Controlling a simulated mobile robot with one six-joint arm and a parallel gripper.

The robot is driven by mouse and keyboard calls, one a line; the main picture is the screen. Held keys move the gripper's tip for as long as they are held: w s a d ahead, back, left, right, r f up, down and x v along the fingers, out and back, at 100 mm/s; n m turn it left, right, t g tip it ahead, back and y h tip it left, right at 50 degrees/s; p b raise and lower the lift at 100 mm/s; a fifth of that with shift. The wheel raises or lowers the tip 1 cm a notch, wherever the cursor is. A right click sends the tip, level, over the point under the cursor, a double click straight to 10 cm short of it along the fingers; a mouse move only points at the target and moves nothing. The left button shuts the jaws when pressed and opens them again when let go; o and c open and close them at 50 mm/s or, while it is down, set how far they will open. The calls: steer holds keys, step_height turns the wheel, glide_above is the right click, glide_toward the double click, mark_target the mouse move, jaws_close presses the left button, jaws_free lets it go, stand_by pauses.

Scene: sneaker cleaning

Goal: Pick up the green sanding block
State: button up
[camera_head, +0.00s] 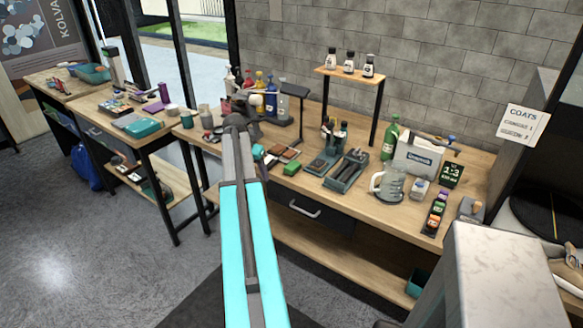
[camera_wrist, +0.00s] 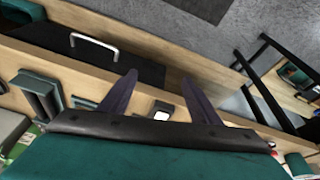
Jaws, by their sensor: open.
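The green sanding block (camera_head: 291,168) looks like a small bright green block lying near the front edge of the long wooden workbench (camera_head: 335,200) in the head view, above the drawer. I cannot make it out clearly in the wrist view. My gripper (camera_wrist: 158,88) is open in the wrist view, with two dark fingers spread apart over the bench's front edge. A small white-and-dark item (camera_wrist: 163,111) shows between the fingers, and nothing is gripped. In the head view my arm hides most of the gripper, so its exact distance from the block is unclear.
Brown blocks (camera_head: 289,154) lie close behind the green one. A dark tray (camera_head: 346,172) with tools stands to its right, then a glass jug (camera_head: 388,184). Bottles (camera_head: 270,98) stand behind on the left. The drawer handle (camera_wrist: 93,42) sticks out from the bench front.

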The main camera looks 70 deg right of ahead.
steer(key=s+d+r+m+h, duration=0.1)
steer(key=s+d+r+m, duration=0.1)
steer(key=s+d+r, duration=0.5)
step_height(320, 180, up, 3)
steer(key=shift+s+d+r+m+p, duration=0.15)
steer(key=shift+s+d+m+p, duration=0.2)
steer(key=shift+s, duration=0.35)
steer(key=p, duration=0.2)
glide_above(292, 165)
steer(key=a, duration=0.3)
steer(key=shift+w+d+f, duration=0.1)
steer(key=shift+w+f, duration=0.1)
steer(key=shift+f, duration=1.8)
steer(key=shift+w+f, duration=0.15)
steer(key=shift+f, duration=1.85)
steer(key=shift+d+p+x, duration=0.15)
steer(key=shift+p+x, duration=0.5)
steer(key=shift+x, duration=0.3)
steer(key=shift+d+p+x, duration=0.15)
steer(key=shift+p+x, duration=0.5)
steer(key=shift+x, duration=0.3)
steer(key=shift+s+d+f, duration=0.1)
steer(key=shift+d+f, duration=0.1)
steer(key=shift+f, duration=0.35)
